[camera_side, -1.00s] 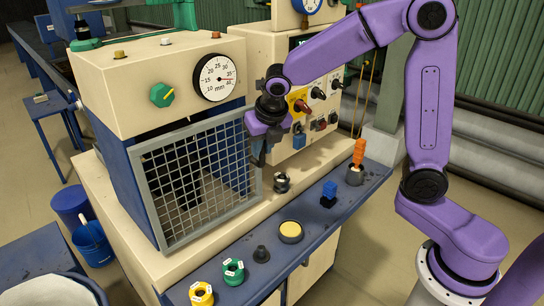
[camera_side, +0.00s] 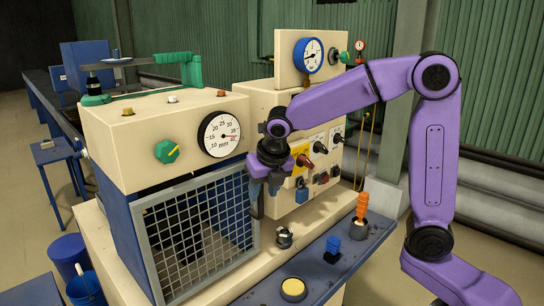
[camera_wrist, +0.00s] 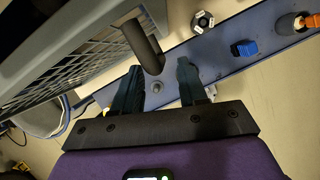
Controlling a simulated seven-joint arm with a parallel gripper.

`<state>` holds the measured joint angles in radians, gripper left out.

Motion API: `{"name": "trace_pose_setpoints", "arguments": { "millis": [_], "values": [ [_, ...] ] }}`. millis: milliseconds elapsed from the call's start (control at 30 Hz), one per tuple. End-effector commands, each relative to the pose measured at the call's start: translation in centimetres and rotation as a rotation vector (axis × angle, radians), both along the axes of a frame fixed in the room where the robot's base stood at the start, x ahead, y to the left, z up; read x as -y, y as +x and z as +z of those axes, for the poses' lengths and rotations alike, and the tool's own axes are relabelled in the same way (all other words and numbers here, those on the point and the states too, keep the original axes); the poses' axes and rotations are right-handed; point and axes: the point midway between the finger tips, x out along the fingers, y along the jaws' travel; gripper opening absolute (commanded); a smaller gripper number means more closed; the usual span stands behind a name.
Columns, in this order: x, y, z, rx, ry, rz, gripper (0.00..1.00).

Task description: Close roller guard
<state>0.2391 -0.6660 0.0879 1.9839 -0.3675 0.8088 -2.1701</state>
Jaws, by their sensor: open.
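The roller guard (camera_side: 200,235) is a grey-framed wire mesh panel on the front of the cream and blue machine. A dark strip shows above its top edge; I cannot tell how far it stands from the housing. In the wrist view the guard (camera_wrist: 75,65) fills the upper left, with a dark upright handle (camera_wrist: 143,48) at its right edge. My gripper (camera_side: 265,188) is at the guard's right edge, pointing down. In the wrist view my gripper (camera_wrist: 158,85) is open, and the handle's end shows between its fingertips. I cannot tell whether they touch it.
A control panel (camera_side: 315,165) with knobs stands right behind my gripper.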

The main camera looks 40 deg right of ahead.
Motion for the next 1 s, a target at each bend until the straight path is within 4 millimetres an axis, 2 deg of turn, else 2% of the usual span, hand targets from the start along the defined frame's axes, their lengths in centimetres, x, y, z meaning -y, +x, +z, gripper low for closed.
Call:
{"name": "trace_pose_setpoints", "arguments": {
  "millis": [33, 400, 600, 800, 1000],
  "values": [
    [-0.2, -0.3, 1.2, 0.006, 0.003, 0.002, 0.42],
    [-1.1, -3.2, 8.4, 0.006, 0.002, 0.001, 0.42],
    [-1.4, -4.4, 11.4, 0.004, 0.001, 0.0, 0.42],
    [-1.6, -5.0, 12.8, 0.0, -0.001, -0.001, 0.42],
    [-1.6, -5.1, 13.0, 0.0, -0.001, -0.002, 0.42]
  ]
}}
